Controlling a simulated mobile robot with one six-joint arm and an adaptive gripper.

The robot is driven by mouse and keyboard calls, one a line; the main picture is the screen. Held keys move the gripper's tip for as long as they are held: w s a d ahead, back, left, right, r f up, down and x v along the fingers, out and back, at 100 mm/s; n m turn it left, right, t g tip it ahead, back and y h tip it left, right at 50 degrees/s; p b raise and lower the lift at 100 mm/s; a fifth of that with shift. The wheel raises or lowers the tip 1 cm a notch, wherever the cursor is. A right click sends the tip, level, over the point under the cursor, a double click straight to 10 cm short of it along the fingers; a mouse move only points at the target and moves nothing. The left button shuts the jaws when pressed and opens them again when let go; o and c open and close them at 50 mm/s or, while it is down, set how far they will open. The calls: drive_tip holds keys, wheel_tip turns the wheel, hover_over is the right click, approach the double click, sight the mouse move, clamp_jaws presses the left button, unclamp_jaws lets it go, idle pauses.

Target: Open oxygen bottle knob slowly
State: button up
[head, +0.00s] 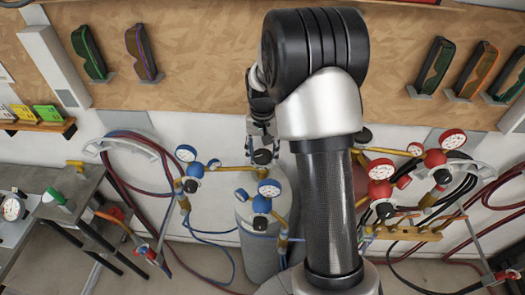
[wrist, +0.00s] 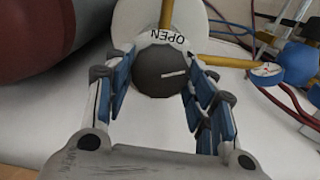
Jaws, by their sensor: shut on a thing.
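The oxygen bottle's knob (wrist: 160,74) is dark and round with a short white line on its face. It sits between the blue-padded fingers of my gripper (wrist: 161,84), which is shut on it. Behind the knob is a pale disc (wrist: 187,18) reading "OPEN", upside down in the wrist view. In the head view, my gripper (head: 262,138) reaches down to the knob (head: 262,157) on top of the grey bottle (head: 262,256). A blue regulator (head: 262,204) with a gauge hangs in front of the bottle. My arm hides part of the area to the right.
A second blue regulator (head: 194,170) with a gauge and brass pipe stands close left. Red regulators (head: 382,189) with gauges and hoses are to the right. A dark red cylinder (wrist: 50,30) lies left in the wrist view. A metal bench (head: 70,212) stands far left.

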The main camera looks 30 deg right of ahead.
sight(263, 155)
drive_tip(key=n, duration=1.3)
drive_tip(key=shift+n, duration=0.4)
idle(0.3)
drive_tip(key=o, duration=1.1)
drive_tip(key=shift+c, duration=0.2)
wheel_tip(263, 155, up, 12)
